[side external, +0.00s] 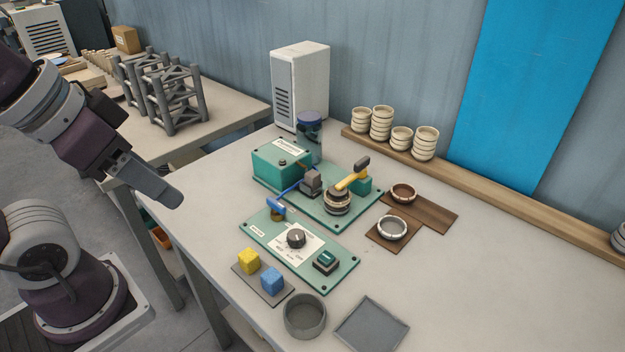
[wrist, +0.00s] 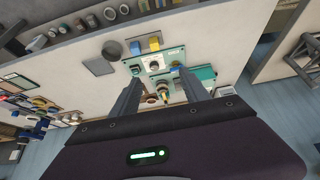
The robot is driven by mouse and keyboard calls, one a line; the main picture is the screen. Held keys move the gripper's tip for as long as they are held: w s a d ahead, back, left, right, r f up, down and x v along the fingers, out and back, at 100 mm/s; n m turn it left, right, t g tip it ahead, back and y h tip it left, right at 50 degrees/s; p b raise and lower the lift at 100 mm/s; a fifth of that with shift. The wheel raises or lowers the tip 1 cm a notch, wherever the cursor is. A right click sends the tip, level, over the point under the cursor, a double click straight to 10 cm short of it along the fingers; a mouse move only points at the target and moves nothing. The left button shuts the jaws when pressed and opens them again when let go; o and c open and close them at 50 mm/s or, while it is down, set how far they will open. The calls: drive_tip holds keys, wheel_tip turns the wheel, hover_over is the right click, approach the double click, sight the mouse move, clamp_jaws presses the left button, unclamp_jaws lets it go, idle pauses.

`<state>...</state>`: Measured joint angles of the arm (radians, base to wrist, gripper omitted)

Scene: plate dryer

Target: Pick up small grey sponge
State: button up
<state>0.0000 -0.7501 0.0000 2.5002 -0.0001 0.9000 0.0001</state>
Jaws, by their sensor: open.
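A small grey block (side external: 312,180), which may be the grey sponge, sits on the teal base plate (side external: 345,215) beside a blue-handled tool. I cannot pick it out clearly in the wrist view. A yellow block (side external: 248,259) and a blue block (side external: 272,281) stand on a dark mat at the table's front; they also show in the wrist view as yellow (wrist: 154,43) and blue (wrist: 134,47). My gripper (side external: 172,196) is left of the table equipment, high and apart from it. In the wrist view my gripper (wrist: 160,72) has its fingers spread with nothing held.
A teal control panel (side external: 315,266) with a knob lies at the front. A round grey bowl (side external: 305,318) and a grey square tray (side external: 371,324) are near the front edge.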

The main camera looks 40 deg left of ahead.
drive_tip(key=shift+c, duration=1)
drive_tip(key=m+t, duration=0.2)
drive_tip(key=t, duration=0.2)
approach(311, 173)
drive_tip(key=s+a+r, duration=0.3)
drive_tip(key=r, duration=0.2)
drive_tip(key=w+d+f, duration=0.1)
drive_tip(key=w+f, duration=0.2)
drive_tip(key=w+d+f+t+h, duration=0.1)
drive_tip(key=w+f, duration=0.2)
drive_tip(key=f, duration=0.1)
drive_tip(key=w+d+f+t+h, duration=0.1)
drive_tip(key=w+f, duration=0.2)
drive_tip(key=f, duration=0.1)
drive_tip(key=shift+w, duration=0.15)
clamp_jaws()
